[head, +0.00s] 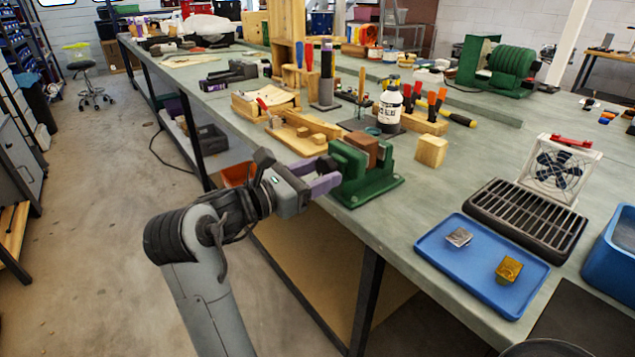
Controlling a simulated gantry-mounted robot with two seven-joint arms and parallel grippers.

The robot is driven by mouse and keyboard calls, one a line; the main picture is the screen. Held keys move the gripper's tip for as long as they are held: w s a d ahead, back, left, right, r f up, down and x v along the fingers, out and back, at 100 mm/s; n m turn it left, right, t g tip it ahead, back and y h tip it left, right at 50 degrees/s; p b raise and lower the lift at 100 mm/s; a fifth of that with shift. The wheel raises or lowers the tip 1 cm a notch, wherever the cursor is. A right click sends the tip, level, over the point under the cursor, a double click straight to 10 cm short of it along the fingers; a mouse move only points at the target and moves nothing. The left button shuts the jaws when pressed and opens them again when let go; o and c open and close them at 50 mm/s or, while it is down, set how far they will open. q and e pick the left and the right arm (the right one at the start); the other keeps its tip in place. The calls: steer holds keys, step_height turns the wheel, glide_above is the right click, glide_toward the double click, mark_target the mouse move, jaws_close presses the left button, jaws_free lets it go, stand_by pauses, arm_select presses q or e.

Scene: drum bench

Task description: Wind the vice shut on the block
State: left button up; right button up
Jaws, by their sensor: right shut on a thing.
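The green vice (376,187) stands near the front edge of the bench in the head view. A brown block (361,143) sits between its two upright jaws, its top above them. I cannot tell whether both jaws touch it. My right gripper (325,177) is at the vice's left end, its purple fingers shut on the vice handle. The handle itself is mostly hidden by the fingers. My left gripper is not in view.
A pale wooden block (431,151) stands right of the vice. Behind are a white bottle (390,104) and wooden tool racks. A blue tray (455,264) with two small metal pieces lies front right, beside a black grille (525,218). Bench between vice and tray is clear.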

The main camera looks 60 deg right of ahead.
steer(key=shift+f+m+b, duration=0.3)
steer(key=shift+m+b, duration=0.4)
steer(key=shift+b, duration=0.45)
steer(key=shift+r+m, duration=0.25)
steer(key=shift+m, duration=0.15)
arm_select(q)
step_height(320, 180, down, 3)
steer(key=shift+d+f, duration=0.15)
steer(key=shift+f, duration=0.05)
arm_select(e)
steer(key=shift+r+m, duration=0.1)
steer(key=shift+m, duration=0.3)
steer(key=o, duration=1)
steer(key=shift+o, duration=0.2)
